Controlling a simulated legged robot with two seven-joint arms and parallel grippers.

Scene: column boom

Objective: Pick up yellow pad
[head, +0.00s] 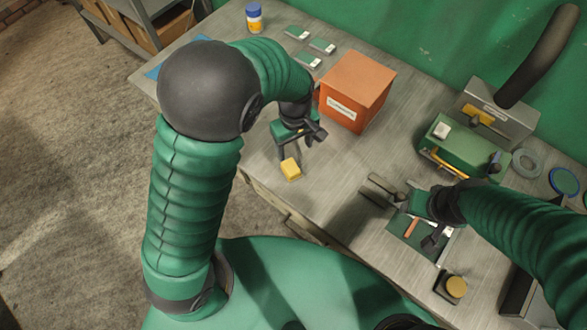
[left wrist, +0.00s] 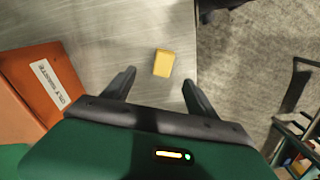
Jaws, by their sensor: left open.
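The yellow pad (head: 291,169) is a small block lying on the grey workbench near its front edge. My left gripper (head: 290,155) is open just above and behind it, pointing down. In the left wrist view, the pad (left wrist: 164,63) shows beyond the fingertips, between the lines of the two fingers (left wrist: 158,82), with nothing held. My right gripper (head: 370,188) is over the bench further right, its fingers apart and nothing seen between them.
An orange box (head: 345,100) stands close to my left gripper. Small green-and-white cards (head: 309,61) and a blue-capped bottle (head: 254,18) are at the back. A green machine (head: 462,145) and a yellow-topped block (head: 452,287) are on the right. Bench around the pad is clear.

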